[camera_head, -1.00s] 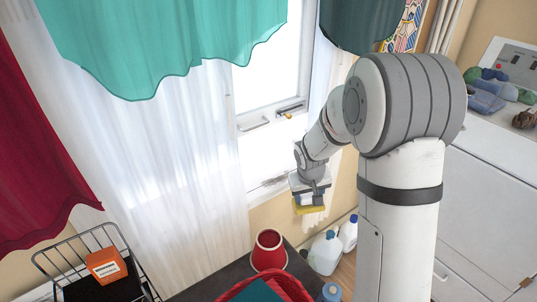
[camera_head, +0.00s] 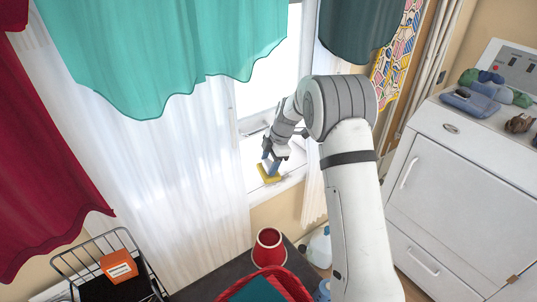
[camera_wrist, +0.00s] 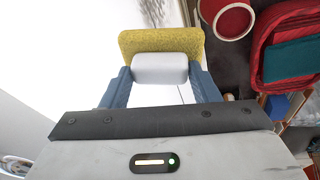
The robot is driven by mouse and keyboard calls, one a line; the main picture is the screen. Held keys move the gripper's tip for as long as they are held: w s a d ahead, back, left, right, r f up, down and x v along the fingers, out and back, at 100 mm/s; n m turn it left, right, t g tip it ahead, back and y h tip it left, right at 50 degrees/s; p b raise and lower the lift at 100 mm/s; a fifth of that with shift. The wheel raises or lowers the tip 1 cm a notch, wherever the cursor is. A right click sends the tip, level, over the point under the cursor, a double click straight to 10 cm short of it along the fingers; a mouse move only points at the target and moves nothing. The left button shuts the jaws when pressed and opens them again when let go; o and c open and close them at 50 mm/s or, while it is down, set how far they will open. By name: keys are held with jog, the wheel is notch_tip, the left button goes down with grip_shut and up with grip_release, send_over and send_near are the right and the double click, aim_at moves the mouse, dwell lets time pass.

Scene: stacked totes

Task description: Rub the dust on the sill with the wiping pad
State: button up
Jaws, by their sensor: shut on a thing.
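The wiping pad (camera_head: 269,177) has a yellow sponge-like face and shows in the head view at the window sill (camera_head: 291,182). In the wrist view the pad (camera_wrist: 160,41) extends beyond my fingertips, with a pale grey block as its handle (camera_wrist: 160,69). My gripper (camera_head: 272,163) is shut on that handle, with a blue finger on either side; it also shows in the wrist view (camera_wrist: 160,76). The pad is over the white sill, at or very near its surface; I cannot tell if it touches. I cannot clearly make out the dust.
A white sheer curtain (camera_head: 190,170) hangs left of the pad, and a teal valance (camera_head: 170,50) hangs above. A red cup-like container (camera_head: 268,250) and a red basket (camera_head: 290,279) stand on the dark surface below. A white jug (camera_head: 319,247) is beside them.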

aim_at(266, 172)
jog(key=shift+w+a+r+n+g, duration=0.2)
jog(key=shift+w+a+n+g, duration=0.15)
jog(key=shift+a+n, duration=0.5)
jog(key=shift+d+f+b, duration=0.2)
jog(key=shift+f+b, duration=0.3)
jog(key=shift+f, duration=2.45)
jog(key=shift+f+b, duration=0.9)
jog(key=shift+w, duration=0.1)
